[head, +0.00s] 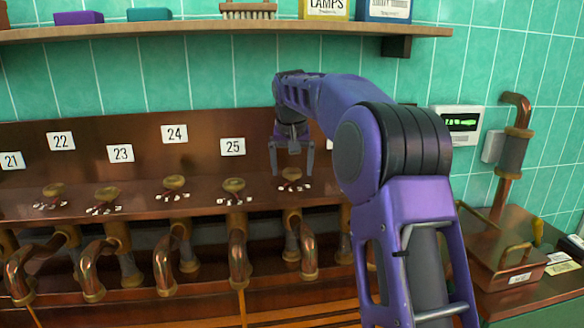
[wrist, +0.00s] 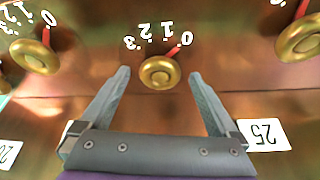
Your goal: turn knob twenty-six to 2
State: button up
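Knob twenty-six (head: 291,174) is a round brass knob on the copper ledge, right of the 25 plate. Its own number plate is hidden. In the wrist view the knob (wrist: 160,72) is in the middle, with a red pointer at the 0 mark (wrist: 187,39). The marks 1, 2 (wrist: 151,32) and 3 run leftward from there. My gripper (head: 294,163) is open and points down over the knob. In the wrist view its fingertips (wrist: 160,78) lie on either side of the knob. I cannot tell how far above it they are.
Knob 25 (head: 234,186) stands to the left, with its plate (head: 233,147) behind it. The wrist view shows neighbouring knobs at upper left (wrist: 35,50) and upper right (wrist: 298,40). A shelf (head: 200,31) runs above. Copper pipes (head: 238,258) bend below the ledge.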

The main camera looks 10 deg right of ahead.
jog(key=c, duration=1.3)
jog(key=shift+r+n+p, duration=0.15)
jog(key=shift+n+p, duration=0.15)
jog(key=shift+p, duration=0.15)
jog(key=shift+d+r+n+y+p, duration=0.15)
jog(key=shift+n+y+p, duration=0.35)
jog(key=shift+n+p, duration=0.5)
jog(key=n+y+p, duration=0.1)
jog(key=n+p, duration=0.2)
jog(key=shift+d+n, duration=0.15)
jog(key=shift+n, duration=0.15)
jog(key=shift+w+d+f+n+g+y+p, duration=0.15)
jog(key=shift+n+g+y+p, duration=0.25)
jog(key=shift+n+y, duration=0.55)
jog(key=shift+f+n+g, duration=0.1)
jog(key=shift+n+g, duration=0.2)
jog(key=shift+n, duration=1.45)
